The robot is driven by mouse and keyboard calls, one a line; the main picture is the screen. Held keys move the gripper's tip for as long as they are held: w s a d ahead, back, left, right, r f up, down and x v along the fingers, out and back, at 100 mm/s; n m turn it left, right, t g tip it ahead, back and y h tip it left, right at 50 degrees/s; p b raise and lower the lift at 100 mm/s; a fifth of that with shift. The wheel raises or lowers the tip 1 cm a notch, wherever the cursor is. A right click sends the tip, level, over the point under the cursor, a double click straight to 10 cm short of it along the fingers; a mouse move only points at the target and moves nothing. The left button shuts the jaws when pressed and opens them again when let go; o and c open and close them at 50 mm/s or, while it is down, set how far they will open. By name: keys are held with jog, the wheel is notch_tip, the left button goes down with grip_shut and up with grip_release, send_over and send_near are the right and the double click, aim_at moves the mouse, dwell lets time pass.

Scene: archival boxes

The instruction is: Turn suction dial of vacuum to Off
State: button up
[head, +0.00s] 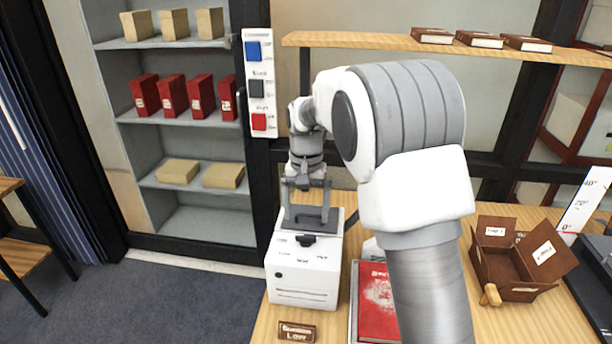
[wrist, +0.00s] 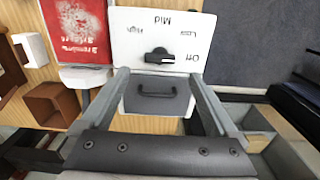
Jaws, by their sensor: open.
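The vacuum is a white box (head: 303,285) at the table's left end. On its top is a small black dial (head: 306,240), which also shows in the wrist view (wrist: 157,56). Upside-down labels Off, Low and Mid show around the dial in the wrist view, with Off just right of it. A light mark sits on the dial's right side; I cannot tell its exact setting. My gripper (head: 306,214) is open above the vacuum's rear part, fingers pointing down. In the wrist view its fingertips (wrist: 159,76) are apart on either side, short of the dial, with nothing between them.
A grey panel with a dark handle (wrist: 157,93) lies behind the dial. A red book (head: 378,302) lies right of the vacuum, and an open brown box (head: 507,265) stands farther right. A nameplate (head: 297,331) sits in front. A switch panel (head: 261,85) is on the post behind.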

notch_tip(320, 180, up, 11)
jog(key=shift+p, duration=0.35)
jog(key=s+d+r+t, duration=0.1)
jog(key=s+d+r, duration=0.1)
jog(key=s, duration=0.3)
jog(key=s+d+r+n+t, duration=0.1)
jog(key=s+d+r, duration=0.2)
jog(key=s, duration=0.2)
jog(key=s+d+r+t, duration=0.1)
jog(key=s+d+r, duration=0.1)
jog(key=s, duration=0.3)
jog(key=s+d+f+t, duration=0.1)
jog(key=s+d+f, duration=0.1)
jog(key=s, duration=0.5)
jog(key=s+d+f+n+t, duration=0.1)
jog(key=s+d+f, duration=0.1)
jog(key=s, duration=0.5)
jog(key=shift+s+f+t, duration=0.3)
jog(key=shift+s+f, duration=0.05)
jog(key=shift+f, duration=0.1)
